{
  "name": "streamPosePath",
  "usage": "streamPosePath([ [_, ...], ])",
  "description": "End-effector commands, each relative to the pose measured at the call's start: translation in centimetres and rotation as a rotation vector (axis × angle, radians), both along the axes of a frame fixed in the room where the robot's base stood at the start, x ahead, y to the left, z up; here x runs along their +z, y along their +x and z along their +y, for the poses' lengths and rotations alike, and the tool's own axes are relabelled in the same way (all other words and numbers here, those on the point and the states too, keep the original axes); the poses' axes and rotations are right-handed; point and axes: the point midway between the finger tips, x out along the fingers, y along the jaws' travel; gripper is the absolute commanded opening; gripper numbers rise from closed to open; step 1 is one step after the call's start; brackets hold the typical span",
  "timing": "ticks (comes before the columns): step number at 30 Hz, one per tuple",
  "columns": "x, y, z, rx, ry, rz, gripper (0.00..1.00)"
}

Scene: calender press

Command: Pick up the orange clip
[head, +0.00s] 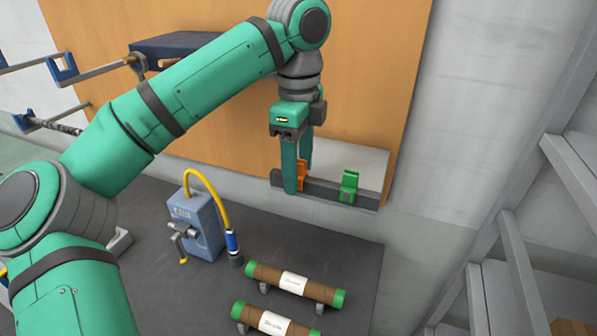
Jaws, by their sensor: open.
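The orange clip (303,176) sits on the dark front rail of a small light-grey shelf on the wooden panel. My gripper (297,190) is open and points down at the clip. Its near finger covers the left part of the clip, and the other finger shows behind it. I cannot tell whether the fingers touch the clip. A green clip (349,187) sits on the same rail to the right, apart from my gripper.
Below, a dark table top (345,250) carries a blue box (197,222) with a yellow hose (213,188). Two brown rolls with green ends (320,290) lie at the front. Metal rods stick out at the upper left. A grey frame (530,250) stands at the right.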

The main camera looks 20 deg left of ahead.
Motion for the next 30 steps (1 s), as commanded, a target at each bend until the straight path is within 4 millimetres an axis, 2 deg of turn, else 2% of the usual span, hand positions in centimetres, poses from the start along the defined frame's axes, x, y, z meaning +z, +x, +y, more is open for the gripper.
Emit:
streamPosePath([
  [1, 0.0, 0.0, 0.0, 0.000, 0.000, 0.000, 0.50],
  [6, 0.0, 0.0, 0.0, -0.001, 0.000, 0.000, 0.09],
  [7, 0.0, 0.0, 0.0, -0.001, 0.000, 0.000, 0.05],
  [17, 0.5, 0.0, 0.0, 0.000, 0.001, 0.000, 0.05],
  [20, 1.6, 0.0, 0.0, 0.000, 0.001, -0.001, 0.05],
  [30, 7.9, 0.0, 0.0, 0.001, 0.002, -0.002, 0.05],
])
